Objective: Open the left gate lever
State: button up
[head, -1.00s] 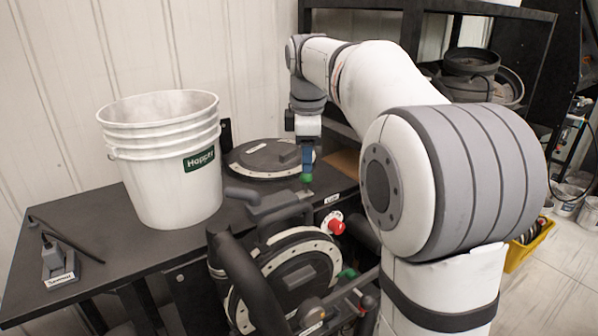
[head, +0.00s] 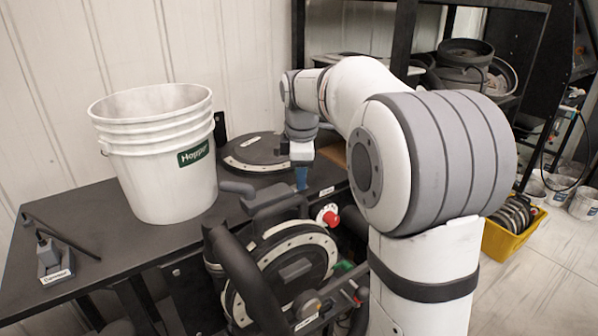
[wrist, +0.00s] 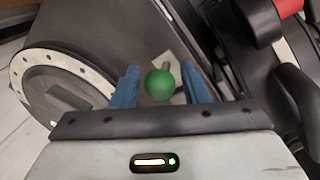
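A round green knob (wrist: 160,84) on a short grey stem, seemingly a lever's end, shows in the wrist view. My gripper (wrist: 162,74) has its two blue fingers on either side of it, with gaps to both, so it is open around the knob. In the head view my gripper (head: 301,184) points down at the table's right end, and its fingers hide this knob. Another green knob (head: 345,265) shows lower down beside the front round housing. I cannot tell from labels which lever is the left gate's.
A white Hopper bucket (head: 160,155) stands on the black table (head: 95,215). A round lid (head: 262,152) lies behind my gripper. A red knob (head: 330,219), thick dark pipes (head: 245,275) and a round housing (head: 300,265) crowd the front. A yellow crate (head: 497,240) stands on the floor.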

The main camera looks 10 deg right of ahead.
grip_shut()
dwell(0.3)
jog(key=d, duration=0.1)
jog(key=w+d, duration=0.1)
jog(key=d, duration=0.1)
jog(key=d+p, duration=0.1)
jog(key=shift+w+d, duration=0.2)
jog(key=shift+w, duration=0.2)
jog(key=shift+a, duration=0.15)
jog(key=shift+o, duration=1)
grip_release()
notch_tip(320, 180, up, 8)
jog(key=s, duration=0.1)
jog(key=shift+s+a+f+b, duration=0.15)
jog(key=shift+s+a+b, duration=0.05)
jog(key=shift+s+b, duration=0.1)
